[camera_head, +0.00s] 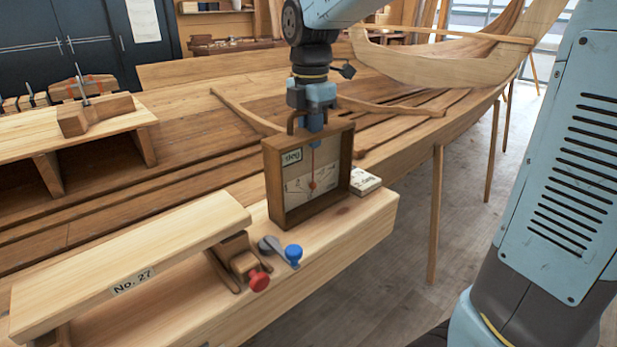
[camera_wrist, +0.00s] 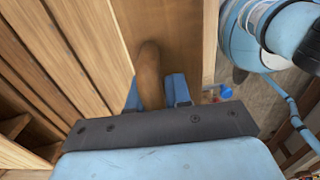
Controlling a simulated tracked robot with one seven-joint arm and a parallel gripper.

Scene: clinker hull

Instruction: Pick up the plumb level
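The plumb level (camera_head: 312,182) is an upright open wooden box with a white scale face, a small "deg" label and a red-tipped pointer. It stands on the pale plank bench, or very close above it; I cannot tell which. My gripper (camera_head: 314,122) comes down from above onto the brown handle on its top. In the wrist view the handle (camera_wrist: 149,75) runs between the two blue fingers of my gripper (camera_wrist: 152,94), with one finger close against each side. The gripper looks shut on the handle. The lower fingertips are partly hidden.
A blue knob (camera_head: 293,254) and a red knob (camera_head: 259,280) sit in front of the level. A white block (camera_head: 365,181) lies close behind it. The raised "No. 27" plank (camera_head: 130,270) is at left. Floor shows right of the bench.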

